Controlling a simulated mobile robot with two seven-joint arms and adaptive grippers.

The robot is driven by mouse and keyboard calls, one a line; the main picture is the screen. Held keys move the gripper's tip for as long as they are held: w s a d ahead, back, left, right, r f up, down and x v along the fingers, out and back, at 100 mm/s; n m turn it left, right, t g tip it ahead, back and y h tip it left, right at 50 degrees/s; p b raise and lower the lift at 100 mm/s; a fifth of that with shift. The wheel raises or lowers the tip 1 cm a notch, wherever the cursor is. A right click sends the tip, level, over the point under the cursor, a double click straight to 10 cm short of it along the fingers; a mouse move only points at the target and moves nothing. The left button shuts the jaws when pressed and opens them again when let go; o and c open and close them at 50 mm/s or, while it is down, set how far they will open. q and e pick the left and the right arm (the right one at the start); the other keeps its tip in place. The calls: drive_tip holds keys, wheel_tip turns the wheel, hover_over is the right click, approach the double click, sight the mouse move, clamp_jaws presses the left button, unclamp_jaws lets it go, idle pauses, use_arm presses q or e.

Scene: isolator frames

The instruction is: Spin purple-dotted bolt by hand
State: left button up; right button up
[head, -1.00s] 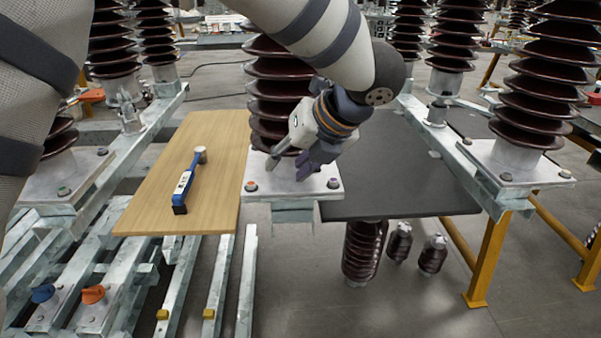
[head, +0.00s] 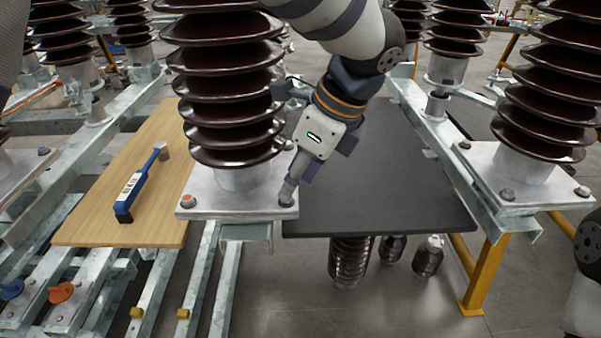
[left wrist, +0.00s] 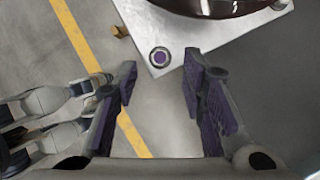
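The purple-dotted bolt (left wrist: 159,57) sits at a corner of a pale metal base plate (left wrist: 190,42) in the left wrist view. My left gripper (left wrist: 160,82) is open, with the bolt just ahead of the gap between its two purple-padded fingers. In the head view the left gripper (head: 297,184) points down at the plate's front right corner. A bolt there (head: 286,201) is right by a fingertip and its dot cannot be made out; I cannot tell whether they touch. The plate (head: 235,204) carries a brown ribbed insulator (head: 225,85). My right gripper is out of view.
Another bolt (head: 187,201) with an orange-red dot is at the plate's front left corner. A blue tool (head: 135,190) lies on the wooden board (head: 90,222) at left. A dark board (head: 390,195) to the right is clear. More insulators stand around.

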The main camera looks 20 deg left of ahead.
sight(292, 198)
use_arm(q)
drive_tip(key=shift+x, duration=1.55)
drive_tip(key=shift+c, duration=0.6)
clamp_jaws()
drive_tip(key=shift+r, duration=0.1)
